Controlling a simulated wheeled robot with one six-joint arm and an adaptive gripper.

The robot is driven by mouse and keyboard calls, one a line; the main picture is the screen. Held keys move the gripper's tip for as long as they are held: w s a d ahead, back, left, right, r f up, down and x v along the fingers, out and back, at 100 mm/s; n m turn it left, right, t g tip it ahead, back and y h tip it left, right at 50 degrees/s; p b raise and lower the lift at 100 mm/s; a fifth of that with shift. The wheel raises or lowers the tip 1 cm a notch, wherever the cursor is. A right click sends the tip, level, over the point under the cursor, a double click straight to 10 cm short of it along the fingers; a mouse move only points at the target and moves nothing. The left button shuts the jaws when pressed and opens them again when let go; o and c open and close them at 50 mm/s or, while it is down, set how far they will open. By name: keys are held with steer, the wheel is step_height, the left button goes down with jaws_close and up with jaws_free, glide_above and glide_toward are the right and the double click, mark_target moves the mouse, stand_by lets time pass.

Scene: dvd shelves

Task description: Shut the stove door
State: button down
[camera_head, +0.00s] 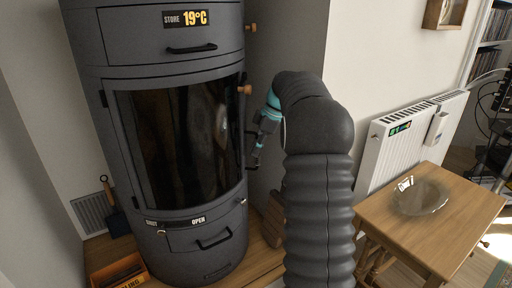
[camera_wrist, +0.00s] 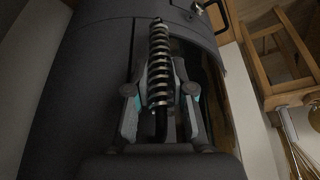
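The stove (camera_head: 120,50) is a tall dark-grey cylinder in the head view. Its curved glass door (camera_head: 180,140) has a dark pane and sits close against the body; I cannot tell whether a narrow gap remains. My gripper (camera_head: 259,142) is at the door's right edge. In the wrist view, the door's coiled metal handle (camera_wrist: 159,45) lies between the two fingers of my gripper (camera_wrist: 163,80). The fingers appear closed against the coil's sides. My arm and wrist hide part of the handle and the right side of the stove.
A wooden table (camera_head: 390,225) with a glass bowl (camera_head: 420,196) stands at the right, in front of a white radiator (camera_head: 400,140). A wooden box (camera_head: 118,272) is at the lower left, near a shovel (camera_head: 114,215). A wall corner is close behind my arm.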

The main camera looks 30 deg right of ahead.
steer(key=c, duration=1.3)
jaws_free()
steer(key=shift+w+d, duration=0.15)
steer(key=shift+w, duration=0.15)
steer(key=shift+r, duration=0.1)
steer(key=v, duration=0.7)
steer(key=shift+s+r, duration=0.1)
steer(key=shift+r, duration=0.1)
